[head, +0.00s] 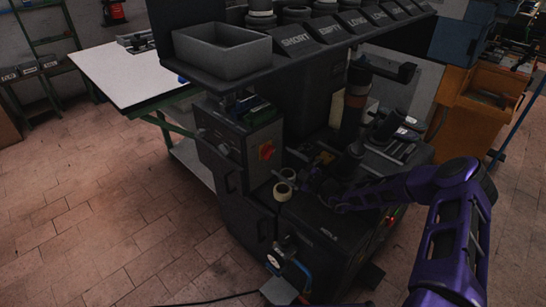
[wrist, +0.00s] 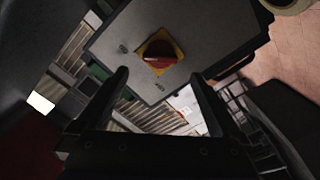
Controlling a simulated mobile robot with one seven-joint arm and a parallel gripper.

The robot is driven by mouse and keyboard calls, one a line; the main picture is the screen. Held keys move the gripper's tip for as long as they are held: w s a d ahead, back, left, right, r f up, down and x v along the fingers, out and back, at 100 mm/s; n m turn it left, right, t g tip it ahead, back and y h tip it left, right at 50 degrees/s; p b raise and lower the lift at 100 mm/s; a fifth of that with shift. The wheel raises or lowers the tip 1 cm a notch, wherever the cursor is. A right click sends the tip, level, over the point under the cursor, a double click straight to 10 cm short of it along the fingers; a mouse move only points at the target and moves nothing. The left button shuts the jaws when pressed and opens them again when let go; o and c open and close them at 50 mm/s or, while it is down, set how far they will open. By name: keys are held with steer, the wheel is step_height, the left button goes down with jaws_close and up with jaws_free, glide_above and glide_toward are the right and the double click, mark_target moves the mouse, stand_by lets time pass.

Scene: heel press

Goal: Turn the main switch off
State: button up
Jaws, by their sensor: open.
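The main switch (head: 266,151) is a red rotary knob on a yellow plate. It sits on the side of a grey control box (head: 240,144) on the press. In the wrist view the switch (wrist: 160,57) shows ahead, roughly centred between my fingers, with its red handle lying about level across the picture. My gripper (wrist: 160,75) is open and empty, its two dark fingers apart and not touching the switch. In the head view my gripper is dark and hard to make out against the press, low and right of the switch.
A cream tape roll (head: 283,191) is on the press ledge below the switch, close to my gripper. A grey bin (head: 222,52) sits on the shelf above. A dark post (head: 355,100) rises behind my wrist. The floor at left is free.

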mark_target(271, 154)
steer(key=x, duration=0.6)
steer(key=c, duration=1.4)
steer(key=shift+f, duration=0.1)
